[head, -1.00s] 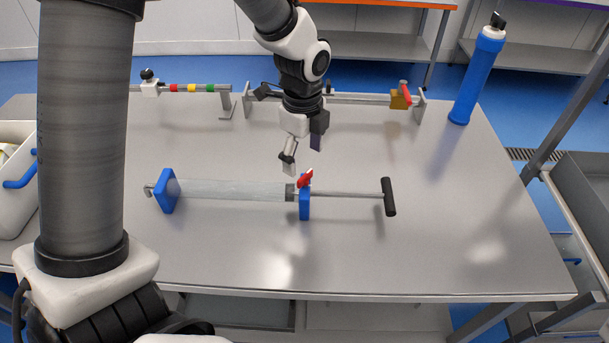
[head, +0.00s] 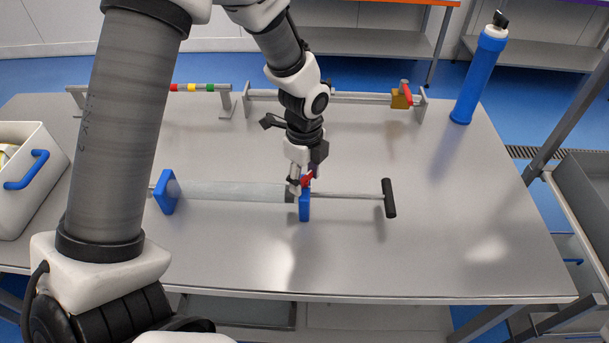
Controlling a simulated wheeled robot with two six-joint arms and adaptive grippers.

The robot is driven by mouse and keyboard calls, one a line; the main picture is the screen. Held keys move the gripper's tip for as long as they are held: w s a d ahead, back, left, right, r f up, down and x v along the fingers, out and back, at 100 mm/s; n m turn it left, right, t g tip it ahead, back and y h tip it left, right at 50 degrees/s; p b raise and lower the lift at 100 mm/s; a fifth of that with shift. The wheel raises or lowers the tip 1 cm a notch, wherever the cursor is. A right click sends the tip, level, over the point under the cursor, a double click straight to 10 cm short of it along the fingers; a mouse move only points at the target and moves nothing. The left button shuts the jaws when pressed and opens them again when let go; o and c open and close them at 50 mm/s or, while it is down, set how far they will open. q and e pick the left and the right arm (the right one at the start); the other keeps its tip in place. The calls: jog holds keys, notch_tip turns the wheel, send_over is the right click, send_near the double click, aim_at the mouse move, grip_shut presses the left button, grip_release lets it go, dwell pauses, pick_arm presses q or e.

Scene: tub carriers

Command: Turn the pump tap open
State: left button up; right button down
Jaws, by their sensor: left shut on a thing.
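The pump (head: 235,192) lies across the table, a clear tube between blue end blocks with a rod and black T-handle (head: 389,198) at the right. Its small red tap (head: 307,180) sits on top of the right blue block (head: 304,205). My left gripper (head: 302,184) points down at the tap and is shut on it. The fingers partly hide the tap, so its exact angle is hard to tell. My right gripper is out of view.
Behind the pump a rail holds a brass valve with a red lever (head: 402,96). A blue cylinder (head: 478,75) stands at the back right. A white tub (head: 40,190) with a blue handle is at the left. The table's right front is clear.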

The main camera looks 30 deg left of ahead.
pick_arm(q)
jog(key=shift+n+p, duration=0.3)
jog(key=shift+n, duration=0.1)
jog(key=shift+n+p, duration=0.45)
jog(key=shift+n, duration=0.45)
jog(key=n+p, duration=0.1)
jog(key=n, duration=0.3)
jog(key=shift+n, duration=0.3)
jog(key=o, duration=1.2)
jog(key=shift+c, duration=0.2)
